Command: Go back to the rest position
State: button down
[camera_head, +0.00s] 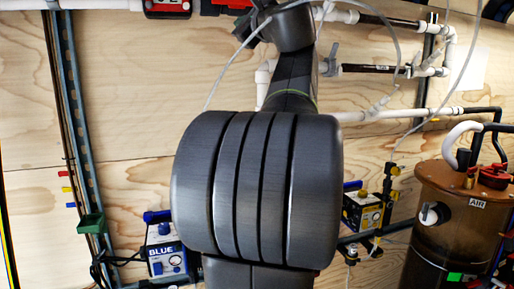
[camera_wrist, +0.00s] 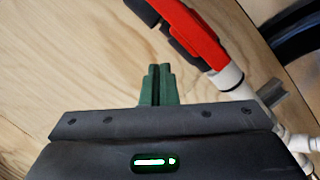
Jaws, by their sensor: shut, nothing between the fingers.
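My gripper (camera_wrist: 159,72) shows in the wrist view, its two green fingers together with nothing between them. It is in front of the plywood wall (camera_wrist: 70,70). A red and black device (camera_wrist: 196,38) on white piping is just to the right of the fingertips; I cannot tell the exact distance. In the head view my own dark grey arm fills the middle and hides part of the wall. My gripper cannot be made out there.
A blue-marked box (camera_head: 166,255) and a yellow-marked box (camera_head: 362,212) are low on the wall. A brown AIR tank (camera_head: 450,225) stands at the right. White pipes (camera_head: 400,114) and thin hoses run across the upper right. A green bracket (camera_head: 91,223) is at the left.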

jog(key=d+n, duration=0.1)
jog(key=n, duration=0.1)
jog(key=d+n+g, duration=0.1)
jog(key=n, duration=0.1)
jog(key=w+d+n+p, duration=0.1)
jog(key=n, duration=0.2)
jog(key=shift+r+g, duration=0.25)
jog(key=shift+g, duration=0.15)
jog(key=shift+f, duration=0.1)
